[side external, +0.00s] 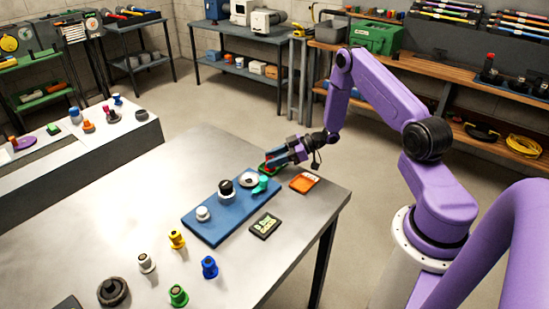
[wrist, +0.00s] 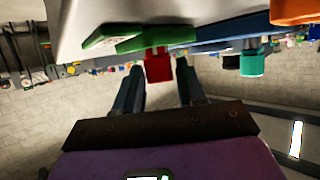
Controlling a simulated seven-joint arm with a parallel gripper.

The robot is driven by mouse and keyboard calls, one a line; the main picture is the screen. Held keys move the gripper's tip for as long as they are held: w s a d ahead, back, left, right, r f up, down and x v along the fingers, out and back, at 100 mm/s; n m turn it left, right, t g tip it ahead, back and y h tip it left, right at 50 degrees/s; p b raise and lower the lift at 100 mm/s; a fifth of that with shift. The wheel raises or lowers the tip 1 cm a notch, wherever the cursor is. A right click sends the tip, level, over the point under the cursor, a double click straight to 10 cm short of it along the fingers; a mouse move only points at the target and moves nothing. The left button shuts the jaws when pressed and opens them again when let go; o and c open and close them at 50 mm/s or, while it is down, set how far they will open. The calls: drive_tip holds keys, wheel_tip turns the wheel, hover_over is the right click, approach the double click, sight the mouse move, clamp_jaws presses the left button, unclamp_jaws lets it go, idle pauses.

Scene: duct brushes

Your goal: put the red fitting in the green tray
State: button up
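The red fitting (wrist: 158,68) shows in the wrist view between the fingertips of my gripper (wrist: 158,70), with a visible gap on each side. My gripper is open. The green tray (wrist: 112,40) is right at the fitting; the fitting overlaps its edge in the picture, and I cannot tell whether it rests in the tray. The wrist view looks upside down, with the table at the top. In the side external view my gripper (side external: 272,160) is low over the far end of the table, largely hiding the green tray (side external: 262,168) and the fitting.
A blue board (side external: 215,222) holds a white piece, a black-topped piece, a grey disc and a teal piece (side external: 260,186). An orange tray (side external: 304,183) and a dark label card (side external: 265,225) lie nearby. Several coloured fittings stand toward the front; the left part of the table is clear.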

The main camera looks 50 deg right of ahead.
drive_tip(key=shift+o, duration=0.6)
